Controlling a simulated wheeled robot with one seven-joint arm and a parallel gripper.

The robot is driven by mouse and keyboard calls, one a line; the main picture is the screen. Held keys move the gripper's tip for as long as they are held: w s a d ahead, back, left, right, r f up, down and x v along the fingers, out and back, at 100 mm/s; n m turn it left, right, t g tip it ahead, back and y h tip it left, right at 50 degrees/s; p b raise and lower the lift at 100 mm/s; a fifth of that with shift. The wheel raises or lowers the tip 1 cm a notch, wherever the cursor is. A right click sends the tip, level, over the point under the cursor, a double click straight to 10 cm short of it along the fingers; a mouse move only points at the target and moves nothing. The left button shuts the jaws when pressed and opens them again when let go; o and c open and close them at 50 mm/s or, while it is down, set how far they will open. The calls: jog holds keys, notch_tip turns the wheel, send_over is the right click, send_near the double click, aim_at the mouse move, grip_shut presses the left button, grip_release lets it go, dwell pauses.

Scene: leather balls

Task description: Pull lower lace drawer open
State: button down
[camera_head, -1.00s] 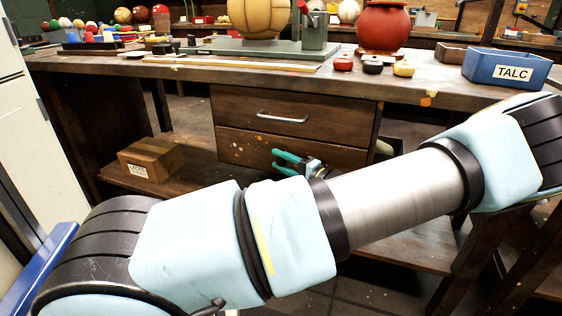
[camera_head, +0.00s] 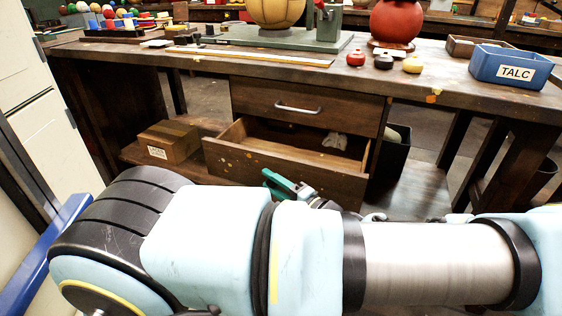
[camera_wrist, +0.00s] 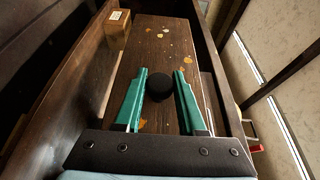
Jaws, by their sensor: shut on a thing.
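The lower lace drawer (camera_head: 238,162) stands pulled out from the dark wooden bench, its light brown inside showing. Its front has orange and pale paint specks. In the wrist view the drawer front (camera_wrist: 160,45) fills the middle, with a round black knob (camera_wrist: 159,87) on it. My gripper (camera_head: 283,184) is at the drawer front in the head view. In the wrist view its green fingers (camera_wrist: 161,75) sit on both sides of the knob, shut on it. My arm hides the knob in the head view. A pale grey item (camera_head: 335,141) lies in the drawer.
The upper drawer (camera_head: 300,107) with a silver bar handle is shut. A wooden box (camera_head: 168,142) stands on the lower shelf at left. A dark bin (camera_head: 392,155) is right of the drawers. The blue talc box (camera_head: 511,66) is on the benchtop.

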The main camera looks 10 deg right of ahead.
jog(key=shift+s+a+p, duration=0.2)
jog(key=shift+s+a, duration=0.15)
jog(key=shift+s, duration=0.35)
jog(key=shift+s+a+p, duration=0.15)
jog(key=shift+s+a, duration=0.25)
jog(key=shift+s, duration=0.25)
jog(key=shift+s+a+p, duration=0.2)
jog(key=shift+s+a, duration=0.15)
jog(key=shift+s, duration=0.35)
jog(key=c, duration=0.5)
grip_release()
jog(key=v, duration=1.1)
jog(key=shift+a, duration=0.1)
